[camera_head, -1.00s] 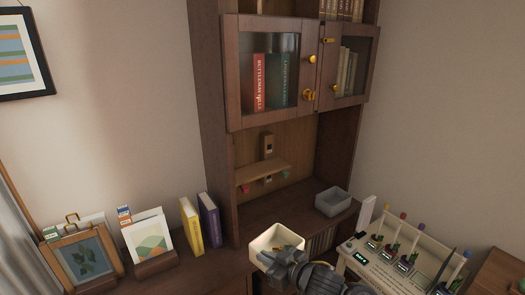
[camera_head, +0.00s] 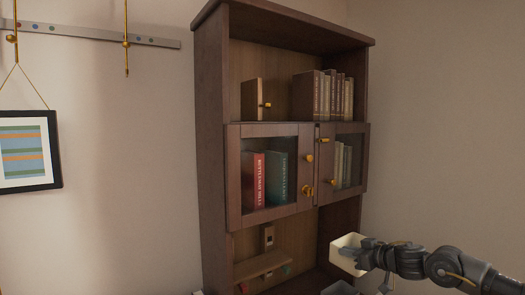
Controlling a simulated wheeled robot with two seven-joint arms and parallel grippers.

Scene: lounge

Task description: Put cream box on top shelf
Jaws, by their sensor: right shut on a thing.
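The cream box (camera_head: 346,243) is at the lower right, in front of the right side of the cabinet. My right gripper (camera_head: 366,254) is shut on it, and the box looks tilted. My arm comes in from the right edge and hides part of the box. The top shelf (camera_head: 275,117) is the open compartment above the glass doors. It holds a brown bookend (camera_head: 252,99) with a gold knob at left and several brown books (camera_head: 326,95) at right, with a gap between them. My left gripper is not in view.
Two closed glass doors (camera_head: 262,130) with gold knobs are below the top shelf, with books behind them. A small ledge (camera_head: 262,265) is in the open niche underneath. A grey bin (camera_head: 340,288) shows at the bottom edge. A framed picture (camera_head: 28,150) hangs at left.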

